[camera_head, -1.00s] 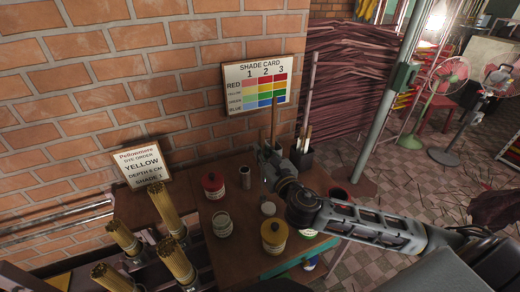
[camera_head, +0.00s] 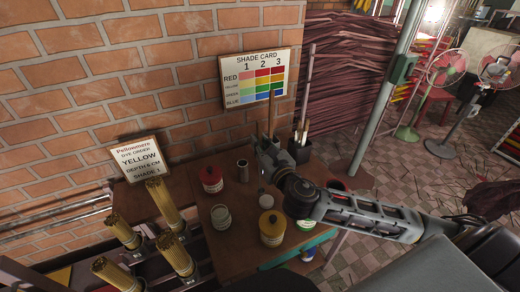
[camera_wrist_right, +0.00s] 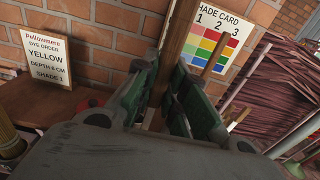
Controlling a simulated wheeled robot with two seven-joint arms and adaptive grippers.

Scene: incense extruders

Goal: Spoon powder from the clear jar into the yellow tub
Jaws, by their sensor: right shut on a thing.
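The clear jar (camera_head: 221,219) stands open on the table's left side, with pale contents. The yellow tub (camera_head: 272,230) stands to its right, nearer the front edge, with a yellow-brown top. My right gripper (camera_head: 270,150) is above the back of the table, shut on an upright wooden handle (camera_head: 271,118). In the right wrist view the green-grey fingers (camera_wrist_right: 156,108) close around the same handle (camera_wrist_right: 180,32). The lower end of the handle is hidden, so I cannot tell whether it carries powder. My left gripper is not in view.
A red tub (camera_head: 211,180), a metal canister (camera_head: 243,172) and a small white-topped pot (camera_head: 266,201) stand nearby. A dark holder with sticks (camera_head: 300,150) is at the back right. Bundles of yellow sticks (camera_head: 163,203) rise left of the table. The brick wall is close behind.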

